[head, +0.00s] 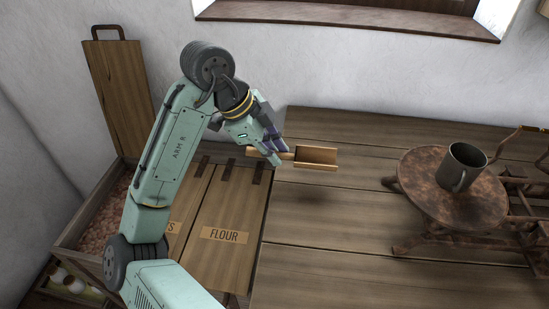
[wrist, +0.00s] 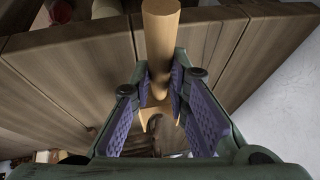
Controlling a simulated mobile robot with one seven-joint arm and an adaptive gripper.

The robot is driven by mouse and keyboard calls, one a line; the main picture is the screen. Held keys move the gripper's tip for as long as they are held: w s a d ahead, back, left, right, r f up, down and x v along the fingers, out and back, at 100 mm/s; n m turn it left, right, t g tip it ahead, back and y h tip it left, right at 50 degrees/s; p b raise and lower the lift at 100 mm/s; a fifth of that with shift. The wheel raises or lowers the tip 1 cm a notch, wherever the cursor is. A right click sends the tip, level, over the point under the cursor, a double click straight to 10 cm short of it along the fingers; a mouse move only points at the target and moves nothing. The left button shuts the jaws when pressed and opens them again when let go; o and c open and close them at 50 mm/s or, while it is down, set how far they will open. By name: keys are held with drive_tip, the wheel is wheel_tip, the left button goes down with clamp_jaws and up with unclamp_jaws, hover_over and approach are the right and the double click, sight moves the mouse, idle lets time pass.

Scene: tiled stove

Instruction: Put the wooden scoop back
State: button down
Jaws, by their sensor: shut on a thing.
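The wooden scoop (head: 317,157) is held in the air, its open trough pointing right in the head view. My gripper (head: 278,152) is shut on its handle. In the wrist view the round pale handle (wrist: 160,35) passes between the purple pads of my gripper (wrist: 170,88). The scoop is above the left end of the wooden table (head: 330,215), apart from it, near the bins. A bin with its lid (head: 115,80) raised stands at the left and holds brown contents (head: 108,218), partly behind my arm. The bin beside it, labelled FLOUR (head: 225,236), has its lid shut.
A round rusty stand (head: 425,190) carries a grey metal mug (head: 461,168) on the right of the table. A wall and window sill (head: 340,18) are behind. The table's left part is clear.

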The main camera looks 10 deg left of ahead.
drive_tip(key=shift+w+f, duration=0.2)
drive_tip(key=shift+f, duration=1.55)
drive_tip(key=shift+d+f, duration=0.1)
drive_tip(key=shift+f, duration=0.15)
drive_tip(key=c, duration=1.5)
unclamp_jaws()
drive_tip(key=shift+c, duration=0.2)
drive_tip(key=v, duration=1.2)
drive_tip(key=shift+r+b, duration=0.25)
drive_tip(key=shift+b, duration=0.1)
drive_tip(key=shift+s, duration=0.1)
